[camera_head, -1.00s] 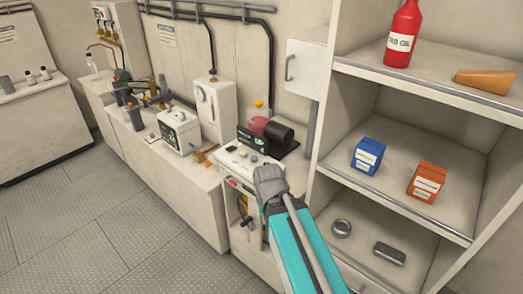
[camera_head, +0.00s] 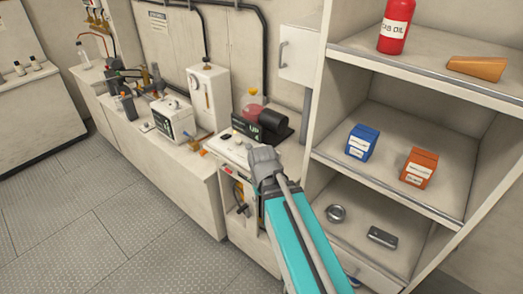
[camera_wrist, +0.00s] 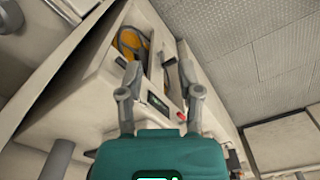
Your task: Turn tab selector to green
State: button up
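No tab selector can be made out for certain. In the wrist view a small dark panel (camera_wrist: 158,102) with a pale edge and a small red piece (camera_wrist: 182,116) sit on the pale cabinet front, between and just beyond my fingers. In the head view my gripper (camera_head: 263,160) is over the low pale cabinet (camera_head: 222,149), left of the shelves. My arm hides part of the cabinet, and the fingertips are not clear there.
The cabinet has an open front bay; a yellow-orange item (camera_wrist: 132,42) shows inside. A black and red device (camera_head: 262,122) stands behind my gripper. The shelf unit (camera_head: 322,100) on the right holds a blue box (camera_head: 362,143) and an orange box (camera_head: 419,168). The floor (camera_head: 70,235) at left is clear.

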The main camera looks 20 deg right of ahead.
jog(key=shift+o, duration=1.4)
jog(key=w+d+r+n+p, duration=0.2)
jog(key=w+r+p, duration=0.4)
jog(key=w, duration=0.6)
jog(key=w+d+r+n+p, duration=0.3)
jog(key=w+r+p, duration=0.4)
jog(key=w, duration=0.5)
jog(key=shift+d+r, duration=0.55)
jog(key=shift+d, duration=0.25)
jog(key=shift+f, duration=0.25)
notch_tip(320, 180, down, 13)
jog(key=b, duration=1.3)
jog(key=shift+f, duration=0.2)
grip_shut()
